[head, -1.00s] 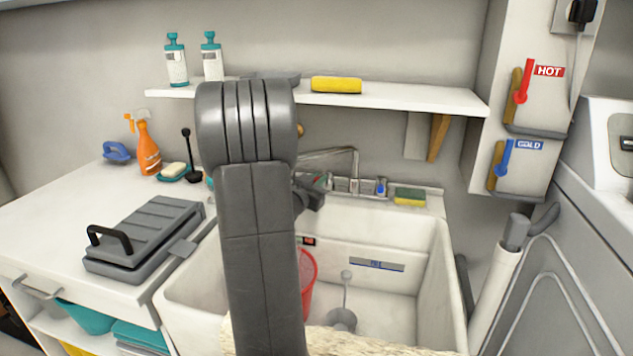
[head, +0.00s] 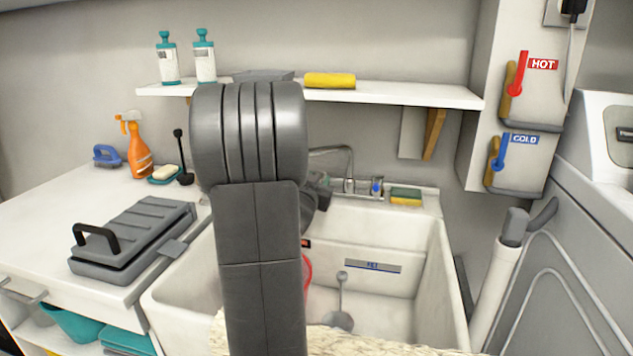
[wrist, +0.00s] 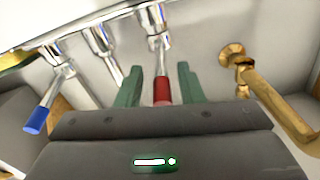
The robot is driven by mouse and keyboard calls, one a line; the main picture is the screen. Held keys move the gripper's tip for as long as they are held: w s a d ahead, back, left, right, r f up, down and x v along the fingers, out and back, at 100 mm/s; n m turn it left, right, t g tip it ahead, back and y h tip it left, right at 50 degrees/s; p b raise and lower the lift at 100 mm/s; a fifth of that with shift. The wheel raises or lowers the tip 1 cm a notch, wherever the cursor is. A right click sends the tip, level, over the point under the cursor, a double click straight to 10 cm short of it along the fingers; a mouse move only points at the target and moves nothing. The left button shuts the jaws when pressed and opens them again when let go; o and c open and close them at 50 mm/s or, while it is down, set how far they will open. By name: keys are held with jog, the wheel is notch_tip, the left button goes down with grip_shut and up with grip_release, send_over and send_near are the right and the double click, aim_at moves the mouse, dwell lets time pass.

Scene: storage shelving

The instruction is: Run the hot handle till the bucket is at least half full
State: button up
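The hot handle (wrist: 162,90) is red and hangs from the tap valve in the wrist view. My gripper (wrist: 162,82) has its green fingers on either side of it, with gaps showing between fingers and handle, so it is open. The blue handle (wrist: 37,119) is to the left; it also shows in the head view (head: 376,188). The tap spout (head: 349,168) stands at the back of the sink. The red bucket (head: 307,274) is in the sink, mostly hidden behind my arm, so its fill level cannot be seen. No running water is visible.
The white sink (head: 432,270) holds a grey long-handled object (head: 338,318). A sponge (head: 406,196) sits on its back rim. A shelf (head: 420,95) overhangs the tap. A brass pipe (wrist: 240,70) is close right of my gripper. HOT and COLD signs are on the right wall unit.

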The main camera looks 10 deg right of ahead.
jog(key=p+v, duration=0.2)
jog(key=v, duration=1.1)
jog(key=shift+s+a, duration=0.2)
jog(key=shift+s, duration=0.2)
jog(key=b+x, duration=0.2)
jog(key=x, duration=1.2)
jog(key=shift+a, duration=0.1)
